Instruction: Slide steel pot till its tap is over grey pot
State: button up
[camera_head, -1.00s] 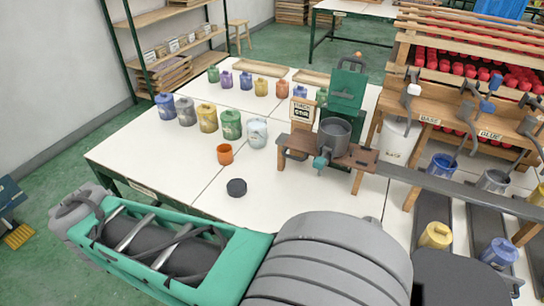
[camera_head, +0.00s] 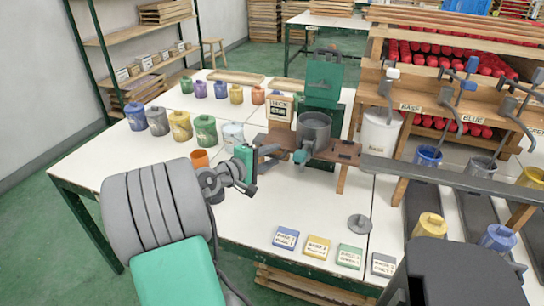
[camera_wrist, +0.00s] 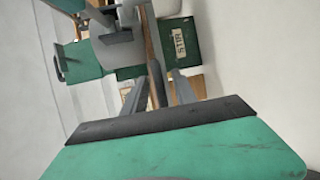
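The steel pot (camera_head: 314,130) stands on a raised wooden bench (camera_head: 343,152). Its grey-teal tap (camera_head: 302,156) points to the front, over the near edge. My gripper (camera_head: 268,152) is at the left end of the bench, left of the pot. In the wrist view its two fingers (camera_wrist: 158,95) are spread, with a brown bench part between them and grey metal beyond. A grey lidded pot (camera_head: 157,121) stands in the back left row. I cannot tell which is the grey pot.
An orange pot (camera_head: 200,158) is close behind my wrist. A grey disc (camera_head: 360,223) and labelled cards (camera_head: 318,247) lie at the front. The table below the bench is clear.

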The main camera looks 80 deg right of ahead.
jog(key=shift+s+d, duration=0.1)
jog(key=shift+d, duration=0.05)
grip_shut()
dwell(1.4)
